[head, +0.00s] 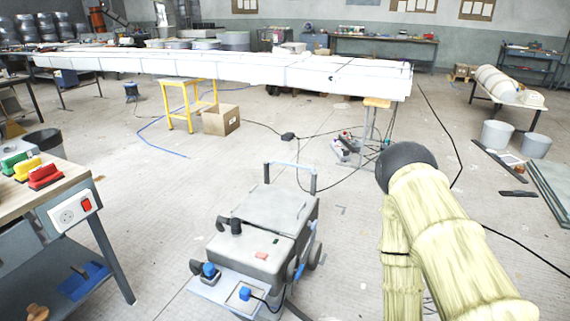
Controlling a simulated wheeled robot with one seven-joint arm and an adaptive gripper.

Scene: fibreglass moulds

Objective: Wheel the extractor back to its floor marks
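The extractor (270,228) is a grey wheeled box at the bottom centre, with an upright push handle (313,178) at its far end. Dark wheels (316,256) show at its right side. A pale plate with blue-topped fittings (245,293) is at its near end, and a black hose stub (229,226) is on its left. A small, faint angular mark (341,210) lies on the floor right of the extractor; I cannot tell if it is a floor mark for it. My arm, in a pale yellow sleeve, fills the lower right. My gripper is out of view.
A workbench (62,185) with coloured tools stands at the left. A long white mould (230,68) on trestles crosses behind, with a cardboard box (221,120) near it. Dark cables (262,124) cross the floor. Buckets (496,134) and flat panels are at the right. Floor left of the extractor is clear.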

